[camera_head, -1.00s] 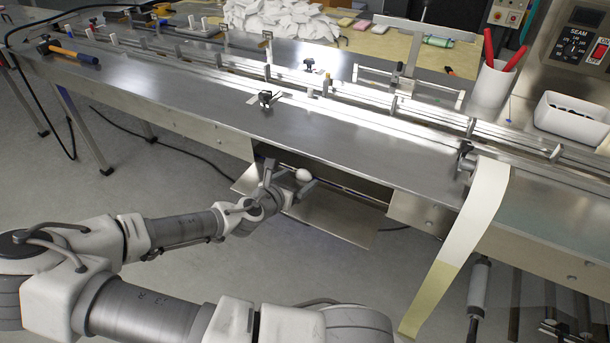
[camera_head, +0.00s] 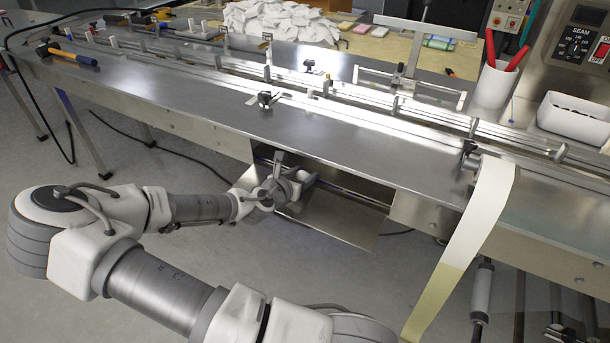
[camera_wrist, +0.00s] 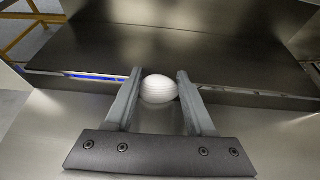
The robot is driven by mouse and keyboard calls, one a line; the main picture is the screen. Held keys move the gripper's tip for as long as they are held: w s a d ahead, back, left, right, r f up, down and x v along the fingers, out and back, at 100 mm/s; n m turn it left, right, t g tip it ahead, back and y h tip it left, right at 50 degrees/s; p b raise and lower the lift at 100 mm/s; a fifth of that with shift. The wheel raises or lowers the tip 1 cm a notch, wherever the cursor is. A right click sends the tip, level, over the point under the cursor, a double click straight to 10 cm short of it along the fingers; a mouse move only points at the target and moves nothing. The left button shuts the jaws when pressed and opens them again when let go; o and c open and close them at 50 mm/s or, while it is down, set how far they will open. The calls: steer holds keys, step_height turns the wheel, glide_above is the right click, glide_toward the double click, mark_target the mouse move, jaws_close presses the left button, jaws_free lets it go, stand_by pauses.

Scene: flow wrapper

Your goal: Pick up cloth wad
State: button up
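The cloth wad is a small white, ridged, rounded lump (camera_wrist: 159,89). In the wrist view it sits between the two fingers of my gripper (camera_wrist: 160,80), towards their tips. It fills the gap, with a finger against each side, and my gripper looks shut on it. The sheet-metal surface lies close beneath; I cannot tell whether the wad touches it. In the head view my gripper (camera_head: 290,176) is low, under the front edge of the machine bed, and its fingers mostly hide the wad.
The steel machine bed (camera_head: 200,110) overhangs just above and behind my gripper. A bent metal tray (camera_head: 335,222) slopes to its right. A pale film strip (camera_head: 470,235) hangs farther right. Open floor (camera_head: 270,265) lies in front.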

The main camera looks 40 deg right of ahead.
steer(key=c, duration=0.7)
steer(key=shift+r, duration=0.15)
